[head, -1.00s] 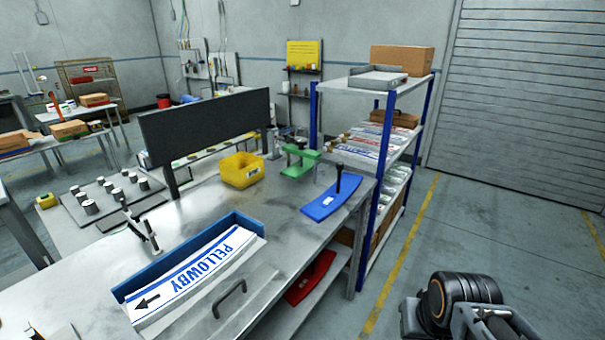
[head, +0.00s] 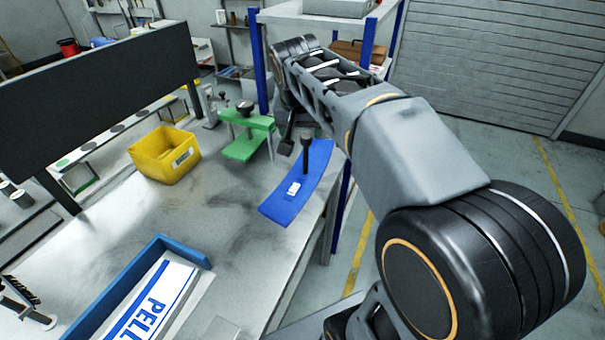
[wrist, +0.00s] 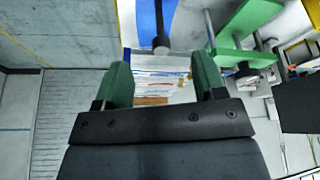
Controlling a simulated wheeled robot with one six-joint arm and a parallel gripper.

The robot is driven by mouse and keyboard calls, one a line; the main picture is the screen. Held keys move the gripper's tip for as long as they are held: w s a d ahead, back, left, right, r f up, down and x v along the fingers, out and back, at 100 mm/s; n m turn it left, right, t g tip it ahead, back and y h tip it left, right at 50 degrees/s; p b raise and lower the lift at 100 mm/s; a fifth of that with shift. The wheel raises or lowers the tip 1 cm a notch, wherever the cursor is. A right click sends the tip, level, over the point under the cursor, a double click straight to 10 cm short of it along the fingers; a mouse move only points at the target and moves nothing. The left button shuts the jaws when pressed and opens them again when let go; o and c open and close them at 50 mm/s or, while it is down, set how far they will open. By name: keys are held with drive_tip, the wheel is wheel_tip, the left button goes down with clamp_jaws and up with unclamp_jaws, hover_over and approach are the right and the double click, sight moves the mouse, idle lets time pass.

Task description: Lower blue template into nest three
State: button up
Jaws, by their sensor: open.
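The blue template (head: 284,208) lies flat on the right end of the metal bench, its dark upright handle (head: 306,153) standing on it. In the wrist view, the blue template (wrist: 145,22) shows at the top, with the handle's round dark knob (wrist: 161,46) just beyond the fingertips. My gripper (wrist: 162,78) is open and empty, its two green-padded fingers apart with the knob ahead of the gap. In the head view, my gripper is close behind and left of the handle, partly hidden by my arm. I cannot pick out nest three in these views.
A green clamp-like fixture (head: 243,148) stands close left of the template. A yellow bin (head: 165,155) sits farther left. A blue-walled tray (head: 180,250) of printed labels is at the front. A blue-post shelf (head: 262,70) stands behind. The middle of the bench is clear.

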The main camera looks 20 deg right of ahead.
sight(306, 135)
drive_tip(key=w+d+f, duration=0.1)
drive_tip(key=w, duration=0.1)
drive_tip(key=w+d+f+m, duration=0.1)
drive_tip(key=w+f, duration=0.1)
drive_tip(key=w+d+f+m, duration=0.1)
drive_tip(key=w, duration=0.1)
drive_tip(key=shift+w+d+f+h+b, duration=0.15)
drive_tip(key=shift+d+h+b, duration=0.2)
drive_tip(key=shift+h+b, duration=0.05)
drive_tip(key=shift+w+x, duration=0.2)
drive_tip(key=shift+x, duration=2.7)
drive_tip(key=shift+d, duration=0.1)
clamp_jaws()
drive_tip(key=shift+r, duration=0.2)
